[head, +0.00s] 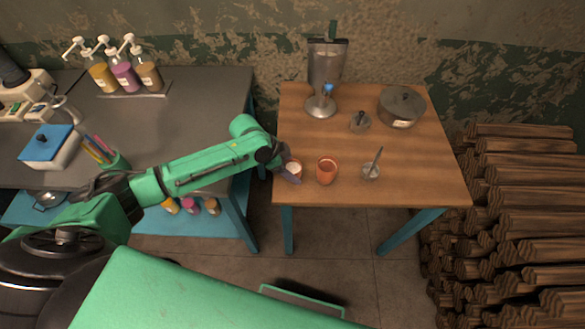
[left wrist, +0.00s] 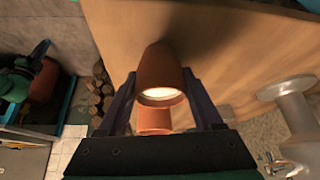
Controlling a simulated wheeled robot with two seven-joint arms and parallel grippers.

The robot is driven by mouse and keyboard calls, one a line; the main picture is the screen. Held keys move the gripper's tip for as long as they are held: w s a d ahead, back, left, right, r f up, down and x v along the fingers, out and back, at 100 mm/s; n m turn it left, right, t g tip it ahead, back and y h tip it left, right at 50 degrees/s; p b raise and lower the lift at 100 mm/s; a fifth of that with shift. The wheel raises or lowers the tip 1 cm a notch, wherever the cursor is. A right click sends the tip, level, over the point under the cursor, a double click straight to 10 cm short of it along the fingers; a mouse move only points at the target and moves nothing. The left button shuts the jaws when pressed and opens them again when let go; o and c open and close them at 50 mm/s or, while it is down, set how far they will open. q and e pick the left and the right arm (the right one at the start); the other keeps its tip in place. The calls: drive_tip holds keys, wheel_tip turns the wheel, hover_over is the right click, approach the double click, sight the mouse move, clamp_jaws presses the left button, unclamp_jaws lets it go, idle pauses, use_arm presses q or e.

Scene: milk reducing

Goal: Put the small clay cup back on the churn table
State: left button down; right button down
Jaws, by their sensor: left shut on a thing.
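My left gripper (head: 288,172) is at the front left corner of the wooden table (head: 420,185). It is shut on a small clay cup (head: 295,166) with something pale inside. In the left wrist view, this orange-brown cup (left wrist: 160,72) sits between the two fingers, its white content showing at the mouth. I cannot tell whether its base touches the tabletop. A second clay cup (head: 326,171) stands upright on the table, just right of the held one. Part of it seems to show behind the held cup's rim in the left wrist view (left wrist: 154,121). My right gripper is not in view.
A tall metal machine (head: 325,75), a small dark lidded item (head: 360,121) and a lidded pot (head: 402,106) stand toward the back. A glass with a spoon (head: 371,171) is at the front. Stacked logs (head: 515,220) lie right; a grey counter (head: 190,120) is left.

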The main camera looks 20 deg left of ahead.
use_arm(q)
drive_tip(key=shift+f, duration=0.35)
drive_tip(key=shift+c, duration=0.2)
unclamp_jaws()
drive_tip(key=b+v, duration=0.1)
drive_tip(key=v, duration=1.1)
drive_tip(key=shift+r, duration=0.2)
